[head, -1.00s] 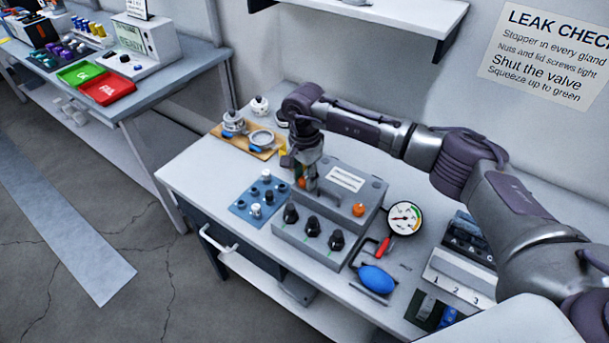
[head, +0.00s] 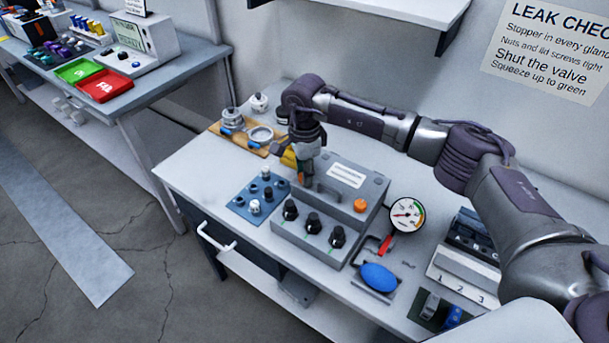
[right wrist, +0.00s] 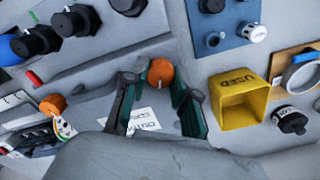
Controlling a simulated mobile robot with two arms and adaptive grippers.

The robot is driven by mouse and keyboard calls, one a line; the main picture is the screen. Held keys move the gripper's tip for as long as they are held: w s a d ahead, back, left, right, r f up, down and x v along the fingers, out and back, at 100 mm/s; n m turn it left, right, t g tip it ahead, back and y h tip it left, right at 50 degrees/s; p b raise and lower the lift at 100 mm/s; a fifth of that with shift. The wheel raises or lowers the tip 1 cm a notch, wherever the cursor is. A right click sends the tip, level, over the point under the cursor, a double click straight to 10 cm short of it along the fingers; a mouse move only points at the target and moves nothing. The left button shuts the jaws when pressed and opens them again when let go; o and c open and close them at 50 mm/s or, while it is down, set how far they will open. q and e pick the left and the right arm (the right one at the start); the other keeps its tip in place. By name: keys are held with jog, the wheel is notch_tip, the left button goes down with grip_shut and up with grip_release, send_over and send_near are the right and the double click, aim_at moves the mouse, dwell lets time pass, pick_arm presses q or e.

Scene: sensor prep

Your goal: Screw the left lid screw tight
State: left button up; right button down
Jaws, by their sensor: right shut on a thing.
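The grey sensor box (head: 338,205) stands on the bench with a labelled lid. My right gripper (head: 304,178) points down at the left end of this lid. In the right wrist view its green-padded fingers (right wrist: 158,85) stand on both sides of the orange left lid screw (right wrist: 160,72) and are closed on it. In the head view the fingers mostly hide this screw. The other orange lid screw (head: 360,205) sits free at the lid's right end; it also shows in the right wrist view (right wrist: 52,104). My left gripper is not in view.
Black glands (head: 313,222) line the box front. A blue stopper mat (head: 240,209) lies left, a yellow USED bin (right wrist: 240,100) behind the gripper. A gauge (head: 407,214) and blue bulb (head: 379,277) are to the right. The bench's front left corner is clear.

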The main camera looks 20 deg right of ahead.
jog(key=m+b, duration=0.1)
jog(key=m, duration=0.2)
jog(key=shift+m+b, duration=0.3)
jog(key=shift+m, duration=0.1)
jog(key=m+b, duration=0.1)
jog(key=m, duration=0.2)
jog(key=shift+m, duration=0.3)
jog(key=m+b, duration=0.1)
jog(key=m, duration=0.2)
jog(key=shift+m, duration=0.3)
jog(key=m+b, duration=0.1)
jog(key=m, duration=0.3)
jog(key=shift+m, duration=0.3)
jog(key=m, duration=0.3)
jog(key=shift+a+m, duration=0.1)
jog(key=shift+m, duration=0.2)
jog(key=m, duration=0.4)
jog(key=shift+r+m+b, duration=0.1)
jog(key=shift+m+b, duration=0.2)
jog(key=shift+b, duration=0.05)
jog(key=m, duration=0.3)
jog(key=shift+m, duration=2.4)
